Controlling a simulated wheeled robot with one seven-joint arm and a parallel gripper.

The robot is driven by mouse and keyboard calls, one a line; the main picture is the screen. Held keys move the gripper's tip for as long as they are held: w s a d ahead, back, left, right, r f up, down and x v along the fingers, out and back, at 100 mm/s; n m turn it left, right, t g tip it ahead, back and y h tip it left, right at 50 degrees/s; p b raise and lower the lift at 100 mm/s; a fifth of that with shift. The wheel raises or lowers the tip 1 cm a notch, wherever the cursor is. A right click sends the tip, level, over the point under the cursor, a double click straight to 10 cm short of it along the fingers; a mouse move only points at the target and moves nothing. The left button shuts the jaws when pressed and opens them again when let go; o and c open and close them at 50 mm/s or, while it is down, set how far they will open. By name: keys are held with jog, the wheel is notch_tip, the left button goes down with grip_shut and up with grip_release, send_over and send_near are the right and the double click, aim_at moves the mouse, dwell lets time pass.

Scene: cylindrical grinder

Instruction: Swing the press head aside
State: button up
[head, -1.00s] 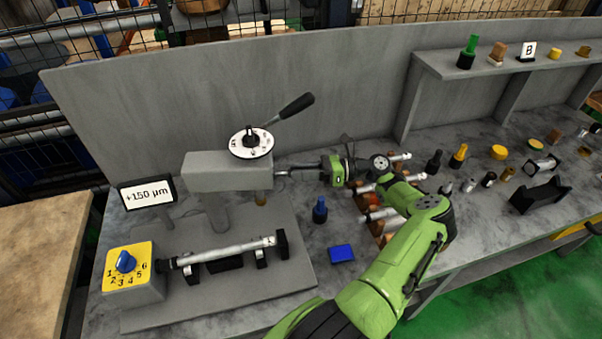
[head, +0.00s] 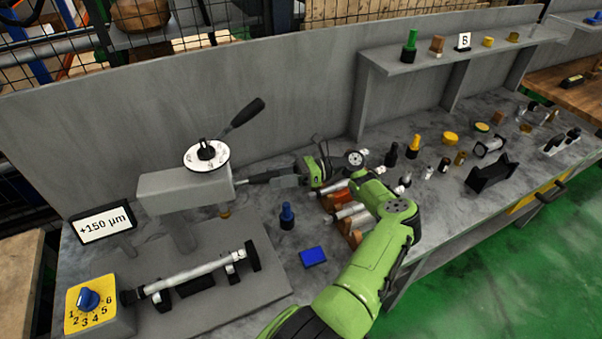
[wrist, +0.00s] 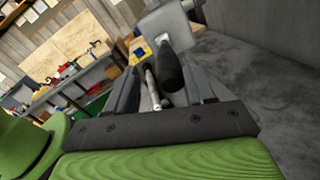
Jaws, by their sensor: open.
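The grey press head (head: 185,190) sits on its column above the base plate, with a white dial (head: 206,153) and a black-handled lever (head: 242,113) on top. My gripper (head: 268,179) is at the right end of the press head, reaching in from the right. In the wrist view, a black handle (wrist: 171,68) runs from the grey head (wrist: 165,24) into the space between my open fingers (wrist: 163,80). I cannot tell whether a finger touches it.
A shiny shaft (head: 190,273) lies in supports below the head. A yellow knob box (head: 90,304) and a +150 µm display (head: 103,224) stand left. A blue-topped part (head: 287,215) and blue block (head: 313,257) sit in front. A grey back panel (head: 290,90) rises behind.

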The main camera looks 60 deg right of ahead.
jog(key=b+v, duration=0.2)
jog(key=v, duration=0.9)
jog(key=shift+s, duration=0.15)
jog(key=shift+d, duration=0.15)
